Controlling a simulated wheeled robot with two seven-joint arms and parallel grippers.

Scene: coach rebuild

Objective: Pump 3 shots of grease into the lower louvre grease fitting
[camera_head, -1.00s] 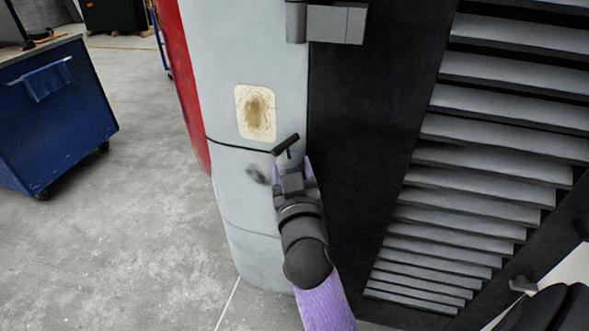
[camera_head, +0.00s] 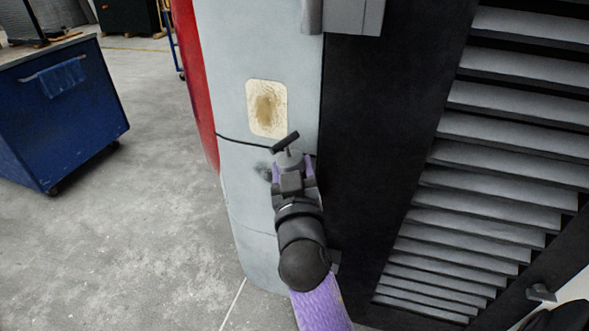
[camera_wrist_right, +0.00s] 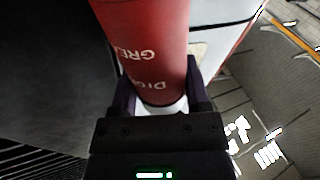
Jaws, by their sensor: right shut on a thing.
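My right gripper (camera_head: 292,168) is shut on a grease gun, in front of the pale body panel in the head view. In the right wrist view the gun is a red cylinder (camera_wrist_right: 152,50) with white lettering, between the two fingers (camera_wrist_right: 160,98). In the head view only a dark bar-shaped part (camera_head: 285,142) shows beyond the fingers. The louvres (camera_head: 505,160) are a stack of grey slats to the right of the gripper, apart from it. I cannot make out the lower grease fitting.
The pale panel carries a cream patch with a brown stain (camera_head: 266,108) and a dark smudge beside the gripper. A grey box (camera_head: 355,15) juts out above. A blue cabinet (camera_head: 60,110) stands left, with open floor between.

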